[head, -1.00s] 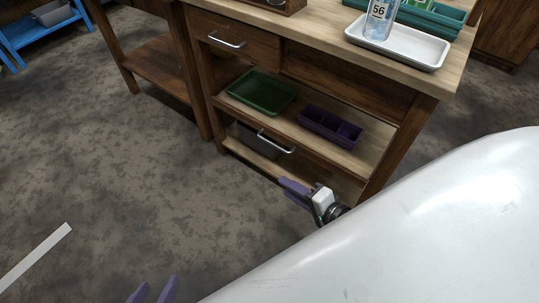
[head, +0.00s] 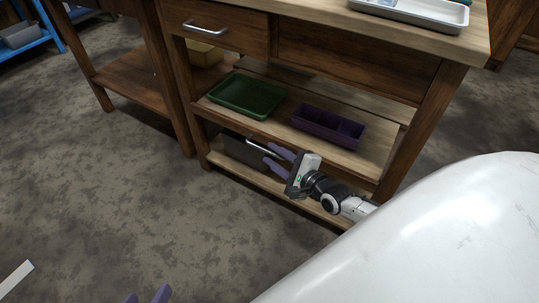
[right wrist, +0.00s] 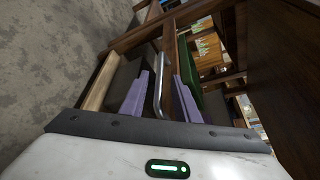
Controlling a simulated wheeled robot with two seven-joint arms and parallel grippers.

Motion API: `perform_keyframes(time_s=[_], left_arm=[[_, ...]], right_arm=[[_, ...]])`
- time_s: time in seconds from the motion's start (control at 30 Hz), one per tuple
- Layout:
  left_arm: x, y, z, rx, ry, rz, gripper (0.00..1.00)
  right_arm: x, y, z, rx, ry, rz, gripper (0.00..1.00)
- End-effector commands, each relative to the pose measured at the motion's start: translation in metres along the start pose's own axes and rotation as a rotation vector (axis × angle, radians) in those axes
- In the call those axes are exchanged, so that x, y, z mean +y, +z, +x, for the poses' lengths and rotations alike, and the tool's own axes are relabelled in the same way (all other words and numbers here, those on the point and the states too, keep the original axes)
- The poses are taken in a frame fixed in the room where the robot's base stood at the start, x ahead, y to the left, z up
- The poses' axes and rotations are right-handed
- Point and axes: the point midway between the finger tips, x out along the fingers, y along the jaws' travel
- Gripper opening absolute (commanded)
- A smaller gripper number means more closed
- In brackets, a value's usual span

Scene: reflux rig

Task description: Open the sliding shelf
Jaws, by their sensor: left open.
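The sliding shelf (head: 285,125) is a wooden board in the workbench, below the drawer, carrying a green tray (head: 247,97) and a purple divided bin (head: 328,124). Its silver bar handle (head: 258,147) is at the front; the right part is hidden behind my right gripper. My right gripper (head: 279,159) is at the handle, with its purple fingers apart. In the right wrist view the handle (right wrist: 159,84) shows between the two open fingers; I cannot tell whether they touch it. My left gripper (head: 148,296) shows only its open, empty fingertips at the bottom edge.
A drawer with a silver handle (head: 205,28) is above the shelf. A white tray (head: 420,14) stands on the benchtop. A lower board (head: 250,176) lies below the shelf. A white rounded surface fills the lower right. The floor (head: 120,200) in front is clear.

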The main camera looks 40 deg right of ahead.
Motion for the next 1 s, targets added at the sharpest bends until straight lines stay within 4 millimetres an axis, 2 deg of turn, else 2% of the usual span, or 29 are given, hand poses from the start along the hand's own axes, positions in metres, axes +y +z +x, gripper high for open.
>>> perform_keyframes(time_s=[0.03,0.2,0.5,0.67,1.0], left_arm=[[0.001,0.000,0.001,0.012,0.008,-0.003,0.47],[0.006,-0.006,-0.002,0.038,0.024,-0.010,0.47],[0.007,-0.008,-0.002,0.041,0.026,-0.012,0.47],[0.007,-0.008,-0.002,0.041,0.026,-0.012,0.47],[0.007,-0.009,-0.004,0.039,0.025,-0.009,0.47]], right_arm=[[0.002,-0.001,0.008,-0.001,-0.002,0.000,0.29],[0.001,-0.001,0.020,0.000,0.000,0.001,0.29],[0.000,0.000,0.022,0.001,0.001,0.000,0.29],[0.000,0.000,0.022,0.000,0.001,0.000,0.02],[0.000,0.000,0.019,0.004,-0.001,0.001,0.00]])
